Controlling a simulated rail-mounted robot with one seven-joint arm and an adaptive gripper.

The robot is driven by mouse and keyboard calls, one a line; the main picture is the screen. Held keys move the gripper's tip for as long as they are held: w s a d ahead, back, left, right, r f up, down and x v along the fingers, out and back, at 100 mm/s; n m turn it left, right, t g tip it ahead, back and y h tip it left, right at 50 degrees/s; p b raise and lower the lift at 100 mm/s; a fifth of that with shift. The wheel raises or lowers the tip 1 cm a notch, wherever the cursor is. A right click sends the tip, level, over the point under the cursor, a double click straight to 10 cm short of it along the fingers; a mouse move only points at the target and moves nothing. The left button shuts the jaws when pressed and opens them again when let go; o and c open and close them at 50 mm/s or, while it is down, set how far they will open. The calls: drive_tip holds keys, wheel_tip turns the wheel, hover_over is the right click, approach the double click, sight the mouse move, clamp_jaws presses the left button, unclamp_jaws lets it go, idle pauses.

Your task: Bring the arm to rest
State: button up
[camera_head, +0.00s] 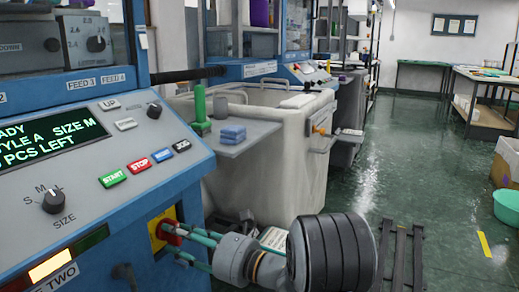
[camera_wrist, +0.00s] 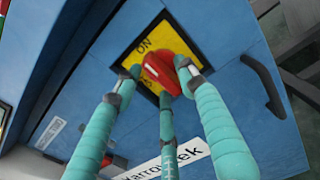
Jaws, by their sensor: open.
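My gripper (camera_head: 183,240) reaches left to the lower front of the blue knitting machine (camera_head: 100,180) in the head view. Its teal fingers are at a red rotary switch (camera_head: 166,230) on a yellow plate (camera_head: 154,236). In the wrist view the three fingers of my gripper (camera_wrist: 160,84) stand spread around the red switch (camera_wrist: 160,68). The jaws are open. Whether any fingertip touches the switch, I cannot tell. The fingers hide part of the yellow plate (camera_wrist: 136,50) and its lettering; "ON" shows. My arm's dark ringed link (camera_head: 332,252) extends right from the gripper.
A black handle (camera_wrist: 262,85) sticks out right of the switch. The machine panel has buttons (camera_head: 140,166) and a lit screen (camera_head: 45,138). A pale bin (camera_head: 270,140) and a grey shelf with folded blue cloths (camera_head: 232,133) stand behind. Green floor (camera_head: 400,130) is open to the right.

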drive_tip(key=shift+v, duration=6)
drive_tip(key=x, duration=1.2)
drive_tip(key=shift+s+a, duration=0.1)
drive_tip(key=shift+f+n+b, duration=0.35)
drive_tip(key=shift+n+b, duration=0.05)
drive_tip(key=shift+b, duration=0.3)
drive_tip(key=shift+r+n+b, duration=0.2)
drive_tip(key=shift+n+b, duration=0.45)
drive_tip(key=shift+n, duration=0.35)
drive_tip(key=shift+r, duration=0.1)
